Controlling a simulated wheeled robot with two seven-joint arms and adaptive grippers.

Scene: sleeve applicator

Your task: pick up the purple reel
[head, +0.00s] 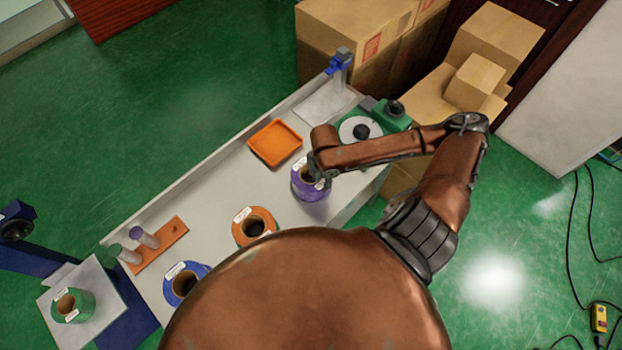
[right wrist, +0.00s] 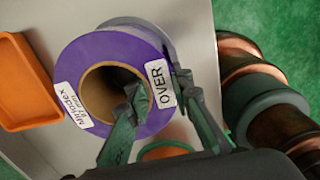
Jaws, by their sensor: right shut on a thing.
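The purple reel (head: 308,186) stands on the white table, its brown core facing up, just under my right gripper (head: 322,176). In the right wrist view the reel (right wrist: 95,55) has white labels, one reading "OVER". My right gripper (right wrist: 160,105) is shut on the reel's wall, one finger inside the core and the other outside the rim. I cannot tell whether the reel is clear of the table. My left gripper does not show in either view.
An orange tray (head: 275,143) lies left of the reel. An orange reel (head: 255,243) and a blue reel (head: 180,297) stand nearer. A green machine with a white disc (head: 352,135) is behind my right forearm. A green reel (head: 72,302) sits on a side stand. Cardboard boxes (head: 340,40) stand beyond the table.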

